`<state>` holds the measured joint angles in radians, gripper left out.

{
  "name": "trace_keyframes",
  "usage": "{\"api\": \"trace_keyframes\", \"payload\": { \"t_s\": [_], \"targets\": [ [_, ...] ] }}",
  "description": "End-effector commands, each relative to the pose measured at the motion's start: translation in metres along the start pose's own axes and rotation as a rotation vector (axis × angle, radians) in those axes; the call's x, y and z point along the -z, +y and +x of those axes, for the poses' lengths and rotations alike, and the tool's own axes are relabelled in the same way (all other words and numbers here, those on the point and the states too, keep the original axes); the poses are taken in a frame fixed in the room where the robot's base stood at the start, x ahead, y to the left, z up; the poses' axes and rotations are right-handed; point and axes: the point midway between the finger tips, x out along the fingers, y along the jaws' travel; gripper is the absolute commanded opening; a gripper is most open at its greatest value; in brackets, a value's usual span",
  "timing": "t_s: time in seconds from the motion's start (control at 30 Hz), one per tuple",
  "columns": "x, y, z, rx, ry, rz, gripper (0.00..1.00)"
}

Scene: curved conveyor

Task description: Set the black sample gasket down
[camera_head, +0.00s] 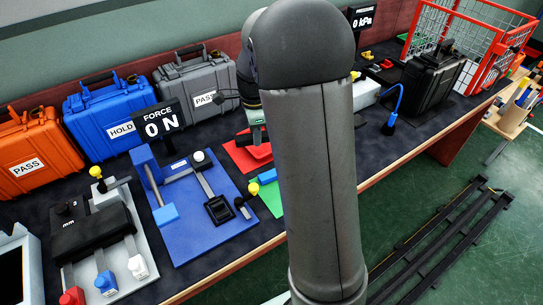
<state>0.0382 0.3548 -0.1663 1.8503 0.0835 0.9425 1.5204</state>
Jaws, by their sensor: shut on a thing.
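My gripper (257,136) shows only in part, at the left edge of my own arm, low over a red mat (241,159). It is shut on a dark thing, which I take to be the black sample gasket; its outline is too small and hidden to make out. A green mat (265,197) lies nearer the front, partly behind my arm. A blue fixture (184,237) stands to the left, with a black square piece (218,209) on its right part; I cannot tell whether that is part of it.
A "FORCE 0 N" display (160,125) stands behind the fixture. Orange (37,152), blue (112,112) and grey (196,82) cases line the back. A grey device with coloured knobs (100,238) is front left. A black case (432,80) and red wire cage (470,45) are right.

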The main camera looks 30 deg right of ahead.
Motion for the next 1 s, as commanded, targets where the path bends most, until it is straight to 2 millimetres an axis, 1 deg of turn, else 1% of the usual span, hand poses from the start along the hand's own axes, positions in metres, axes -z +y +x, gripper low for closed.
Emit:
{"api": "trace_keyframes", "payload": {
  "t_s": [0.03, 0.13, 0.2, 0.3, 0.37, 0.43, 0.7, 0.8, 0.9, 1.0],
  "targets": [
    [0.007, -0.001, 0.012, 0.004, 0.001, 0.105, 0.03],
    [0.015, -0.002, 0.009, 0.005, 0.005, 0.274, 0.03],
    [0.019, -0.001, 0.007, 0.003, 0.007, 0.349, 0.03],
    [0.024, -0.006, 0.006, 0.003, 0.009, 0.406, 0.03],
    [0.028, -0.013, 0.009, 0.001, 0.01, 0.418, 0.03],
    [0.034, -0.025, 0.015, -0.001, 0.01, 0.421, 0.03],
    [0.062, -0.086, 0.044, 0.0, 0.009, 0.418, 0.03],
    [0.069, -0.1, 0.066, -0.003, 0.009, 0.417, 0.03],
    [0.073, -0.112, 0.081, 0.0, 0.008, 0.415, 0.03],
    [0.077, -0.12, 0.091, 0.001, 0.008, 0.415, 0.03]
  ]
}}
